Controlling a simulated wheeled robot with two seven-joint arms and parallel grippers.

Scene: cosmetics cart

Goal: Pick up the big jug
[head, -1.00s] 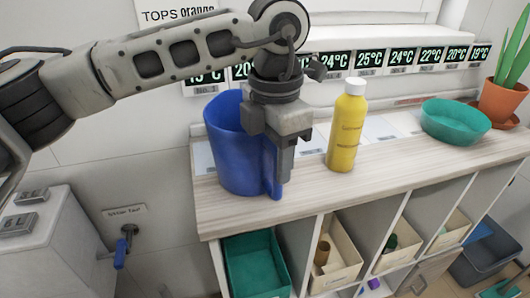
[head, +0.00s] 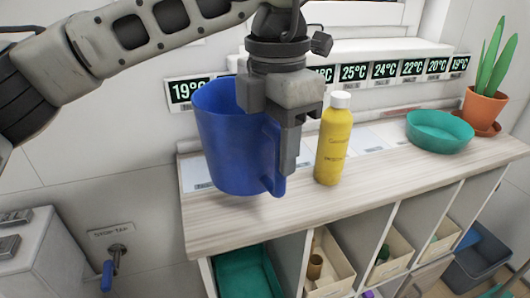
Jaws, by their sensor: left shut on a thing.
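The big jug (head: 228,140) is blue and open at the top, with its handle on its right side. My left gripper (head: 285,165) comes down from above and is shut on the jug's handle, hiding part of the handle and rim. The jug looks upright or slightly tilted and appears to hang above the left end of the wooden counter (head: 300,212). My right gripper is not in the head view.
A yellow bottle (head: 334,140) with a white cap stands just right of my left gripper. A teal bowl (head: 440,132) and a potted plant (head: 484,106) stand farther right. Temperature displays (head: 400,69) line the wall behind. Shelf compartments with bins lie below the counter.

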